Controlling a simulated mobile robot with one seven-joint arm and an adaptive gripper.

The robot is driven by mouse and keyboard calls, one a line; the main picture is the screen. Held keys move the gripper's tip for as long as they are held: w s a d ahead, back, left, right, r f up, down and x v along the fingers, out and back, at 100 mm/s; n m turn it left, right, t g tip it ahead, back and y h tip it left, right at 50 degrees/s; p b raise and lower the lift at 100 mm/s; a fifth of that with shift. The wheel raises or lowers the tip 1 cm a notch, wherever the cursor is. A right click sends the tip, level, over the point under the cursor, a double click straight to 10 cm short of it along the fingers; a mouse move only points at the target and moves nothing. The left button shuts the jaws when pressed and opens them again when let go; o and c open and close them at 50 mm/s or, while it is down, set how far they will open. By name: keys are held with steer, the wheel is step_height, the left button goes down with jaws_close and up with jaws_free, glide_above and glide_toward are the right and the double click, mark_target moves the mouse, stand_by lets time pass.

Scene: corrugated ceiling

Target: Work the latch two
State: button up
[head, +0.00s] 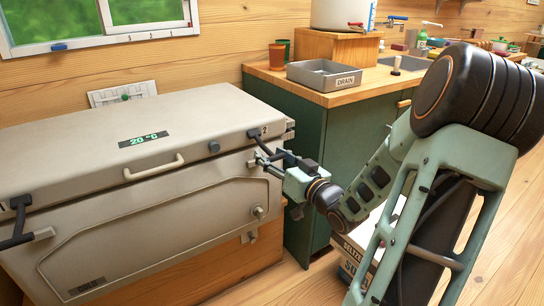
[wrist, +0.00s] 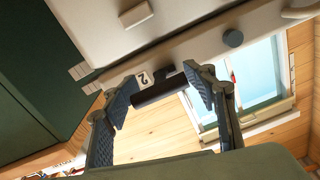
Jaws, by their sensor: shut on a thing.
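Latch two (head: 262,142) is a black lever at the right front corner of the pale cooler chest (head: 190,114), by a label reading 2. The fingers partly hide the lower end of the latch in the head view. The chest lid is down.
Latch one (head: 19,222) is a black lever at the chest's left front, hanging out from it. A light handle (head: 153,168) sits on the lid front between the latches. A green cabinet (head: 305,150) with a DRAIN tray (head: 324,73) stands close right of the chest.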

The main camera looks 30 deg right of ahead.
steer(key=c, duration=0.3)
steer(key=shift+r+g+p, duration=0.3)
steer(key=shift+r+p, duration=0.3)
steer(key=shift+p, duration=0.65)
steer(key=shift+c, duration=0.3)
steer(key=r+g+p, duration=0.1)
steer(key=g+p, duration=0.1)
steer(key=p, duration=0.5)
steer(key=shift+s+r, duration=0.15)
steer(key=shift+r, duration=0.15)
steer(key=shift+f+p, duration=0.15)
steer(key=shift+p, duration=0.15)
steer(key=o, duration=1.8)
steer(key=shift+s, duration=0.15)
